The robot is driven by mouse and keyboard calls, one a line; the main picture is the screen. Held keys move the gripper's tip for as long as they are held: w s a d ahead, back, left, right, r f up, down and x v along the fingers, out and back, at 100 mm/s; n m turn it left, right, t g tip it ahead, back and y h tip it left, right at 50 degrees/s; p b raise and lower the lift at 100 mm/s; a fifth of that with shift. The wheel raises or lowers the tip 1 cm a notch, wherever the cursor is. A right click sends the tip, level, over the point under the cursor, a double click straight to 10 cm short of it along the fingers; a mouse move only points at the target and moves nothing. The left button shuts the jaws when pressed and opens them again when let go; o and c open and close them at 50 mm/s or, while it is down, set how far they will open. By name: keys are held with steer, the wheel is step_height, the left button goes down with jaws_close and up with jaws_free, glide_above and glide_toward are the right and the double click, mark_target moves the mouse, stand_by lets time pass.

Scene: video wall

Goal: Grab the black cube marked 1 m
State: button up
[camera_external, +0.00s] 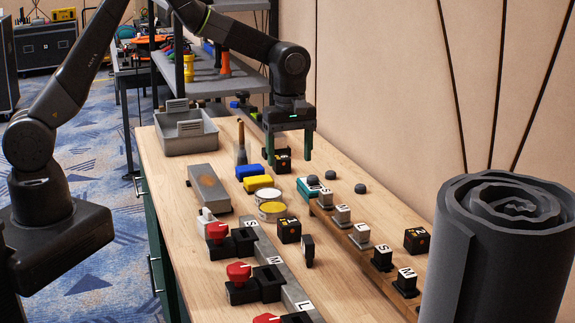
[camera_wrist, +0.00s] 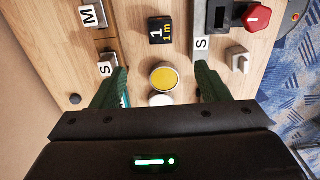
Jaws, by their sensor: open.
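The black cube marked 1 m (camera_wrist: 161,31) shows near the top centre of the wrist view, with white and yellow print on its faces. It appears to be the dark cube (camera_external: 289,230) on the bench just in front of the yellow-topped tin in the external view, where its print is too small to read. My gripper (camera_external: 290,148) points down, open and empty, above the far part of the bench. In the wrist view its green fingers (camera_wrist: 160,72) are spread apart, with the cube beyond their tips and not between them.
A yellow-topped tin (camera_wrist: 164,77) stands between the fingers and the cube in the wrist view. Other dark cubes stand behind my gripper (camera_external: 283,160) and at the right (camera_external: 417,240). A labelled wooden rail (camera_external: 335,228) and red-knobbed switches (camera_external: 239,273) flank the cube. A grey roll (camera_external: 490,260) stands front right.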

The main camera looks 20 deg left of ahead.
steer(key=b, duration=0.7)
glide_above(289, 221)
steer(key=w, duration=0.1)
steer(key=shift+f, duration=2.15)
steer(key=b, duration=0.2)
steer(key=a+f+g+h+b, duration=0.1)
steer(key=shift+w+f+b, duration=0.1)
steer(key=shift+w+b, duration=0.15)
steer(key=shift+b, duration=0.15)
steer(key=f, duration=0.5)
steer(key=s+f, duration=0.1)
steer(key=f, duration=0.2)
steer(key=shift+d+p, duration=0.4)
steer(key=shift+s+d+f+p, duration=0.1)
steer(key=shift+f+p, duration=0.1)
steer(key=shift+f, duration=0.7)
steer(key=shift+s+f+p, duration=0.1)
steer(key=shift+f+p, duration=0.05)
steer(key=shift+f, duration=0.75)
steer(key=shift+s+d+f+p, duration=0.1)
steer(key=shift+f+p, duration=0.1)
steer(key=shift+f, duration=0.7)
steer(key=c, duration=1.1)
